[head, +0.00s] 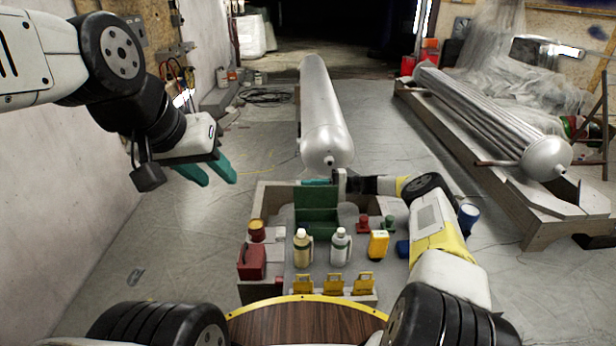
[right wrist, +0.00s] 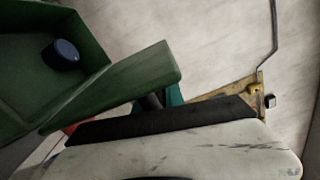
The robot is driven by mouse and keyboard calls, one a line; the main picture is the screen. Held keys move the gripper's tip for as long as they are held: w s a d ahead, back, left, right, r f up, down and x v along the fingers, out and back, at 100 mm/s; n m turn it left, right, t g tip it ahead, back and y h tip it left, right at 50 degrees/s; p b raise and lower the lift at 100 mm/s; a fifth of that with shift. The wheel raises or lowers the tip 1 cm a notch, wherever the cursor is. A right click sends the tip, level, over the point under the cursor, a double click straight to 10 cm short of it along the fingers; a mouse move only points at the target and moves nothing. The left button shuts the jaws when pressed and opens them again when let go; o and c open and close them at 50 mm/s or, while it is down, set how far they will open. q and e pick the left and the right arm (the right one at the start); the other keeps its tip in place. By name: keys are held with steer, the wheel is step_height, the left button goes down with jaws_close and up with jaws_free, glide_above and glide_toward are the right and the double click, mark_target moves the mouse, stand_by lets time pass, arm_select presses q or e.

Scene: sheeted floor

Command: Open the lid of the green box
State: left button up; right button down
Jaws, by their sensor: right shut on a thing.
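The green box (head: 316,222) stands at the back of the grey workbench in the head view. Its green lid (head: 316,197) is tilted up, facing me. The right wrist view shows the lid panel (right wrist: 125,88) beside the open inside of the box (right wrist: 22,75), with a dark blue round thing (right wrist: 61,54) in it. My right gripper (head: 318,182) is at the lid's upper edge and shut on it; its fingertips are mostly hidden in the wrist view. My left gripper (head: 208,173) is open and empty, in the air left of the bench.
A large metal cylinder (head: 325,110) lies behind.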

steer(key=shift+w+f+m, duration=0.3)
steer(key=shift+w+m, duration=0.15)
steer(key=shift+m, duration=0.35)
steer(key=c, duration=1.5)
jaws_free()
steer(key=shift+o, duration=0.2)
steer(key=d, duration=0.8)
